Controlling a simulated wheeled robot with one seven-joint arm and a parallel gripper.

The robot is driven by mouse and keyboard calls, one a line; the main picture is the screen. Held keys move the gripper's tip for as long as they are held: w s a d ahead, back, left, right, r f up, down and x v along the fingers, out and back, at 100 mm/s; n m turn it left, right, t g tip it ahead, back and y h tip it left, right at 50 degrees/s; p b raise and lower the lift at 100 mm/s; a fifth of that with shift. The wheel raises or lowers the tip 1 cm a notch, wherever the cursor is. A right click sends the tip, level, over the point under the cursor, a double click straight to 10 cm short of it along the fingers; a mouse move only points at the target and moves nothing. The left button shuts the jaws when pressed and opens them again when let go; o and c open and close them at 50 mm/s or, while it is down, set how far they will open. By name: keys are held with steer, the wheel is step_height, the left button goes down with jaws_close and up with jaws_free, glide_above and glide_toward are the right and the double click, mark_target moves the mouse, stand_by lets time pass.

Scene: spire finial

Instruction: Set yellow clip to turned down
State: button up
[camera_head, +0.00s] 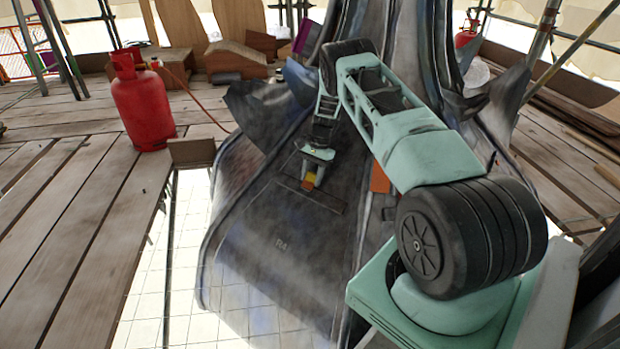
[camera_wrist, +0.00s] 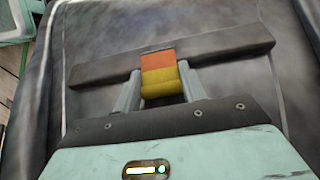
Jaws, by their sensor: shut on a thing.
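The yellow clip (camera_wrist: 160,84) sits between my gripper's two fingers in the wrist view, with an orange part (camera_wrist: 158,58) at its far end. My gripper (camera_wrist: 160,90) is shut on it, one finger on each side. A dark flat bar (camera_wrist: 225,46) runs crosswise behind the clip on the grey metal panel. In the head view the yellow clip (camera_head: 308,180) shows as a small patch just below my gripper (camera_head: 310,176), against the sloping spire panel (camera_head: 270,250). Whether the clip is turned up or down I cannot tell.
A red gas cylinder (camera_head: 142,103) with a hose stands on the plank floor at the left. Wooden blocks (camera_head: 235,58) stand at the back. An orange piece (camera_head: 379,177) is on the spire right of my gripper. Bent metal leaves (camera_head: 262,105) stick out beside my arm.

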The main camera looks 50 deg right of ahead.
steer(key=shift+f+y, duration=0.15)
steer(key=shift+y, duration=0.25)
steer(key=o, duration=1)
steer(key=shift+d, duration=0.1)
steer(key=p+v, duration=0.4)
steer(key=v, duration=1.3)
steer(key=shift+p, duration=0.35)
